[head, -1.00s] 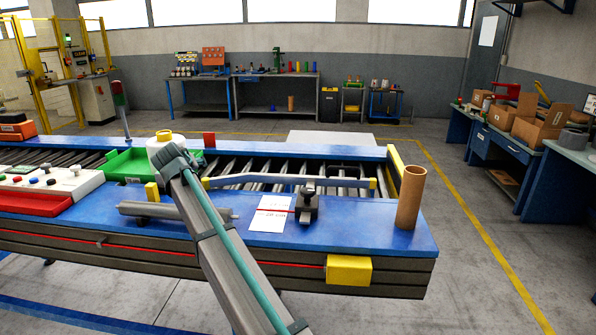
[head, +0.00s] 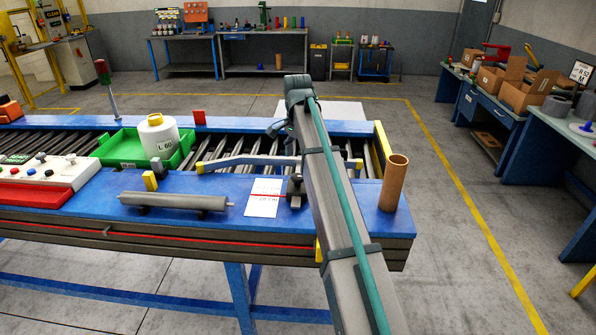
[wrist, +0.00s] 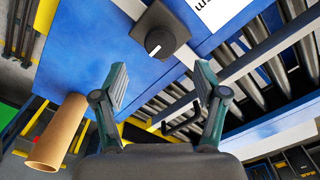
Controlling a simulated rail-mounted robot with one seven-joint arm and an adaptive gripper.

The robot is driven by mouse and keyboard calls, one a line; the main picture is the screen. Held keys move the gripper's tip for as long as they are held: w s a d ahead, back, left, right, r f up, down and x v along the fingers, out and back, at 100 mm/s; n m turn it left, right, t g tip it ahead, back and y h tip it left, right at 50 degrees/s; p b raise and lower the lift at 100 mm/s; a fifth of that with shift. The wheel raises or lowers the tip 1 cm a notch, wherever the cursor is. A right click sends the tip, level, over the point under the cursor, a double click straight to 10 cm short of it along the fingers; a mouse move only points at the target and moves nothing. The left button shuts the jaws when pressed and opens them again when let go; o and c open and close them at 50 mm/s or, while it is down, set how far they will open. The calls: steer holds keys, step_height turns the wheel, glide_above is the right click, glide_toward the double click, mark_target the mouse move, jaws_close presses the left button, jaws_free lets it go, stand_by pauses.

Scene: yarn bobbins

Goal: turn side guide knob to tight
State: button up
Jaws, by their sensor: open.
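The side guide knob (wrist: 160,41) shows in the wrist view as a round black knob with a white mark, on a dark square block. It lies beyond the fingertips, at the upper middle. My gripper (wrist: 162,78) is open and empty, its fingers apart and not touching the knob. In the head view the dark knob block (head: 295,188) stands on the blue table edge, partly hidden by my arm. The side guide (head: 245,161) is a grey-blue bar with yellow ends over the rollers.
A cardboard tube (head: 394,183) stands right of my arm; it also shows in the wrist view (wrist: 57,135). A white sheet (head: 264,198) lies beside the knob block. A loose grey roller (head: 172,202), a green tray (head: 120,149) and a white container (head: 158,138) are further left.

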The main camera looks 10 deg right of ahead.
mark_target(297, 176)
steer(key=shift+f+p, duration=1)
steer(key=shift+f, duration=2.6)
steer(key=c, duration=1.1)
steer(key=shift+c, duration=0.2)
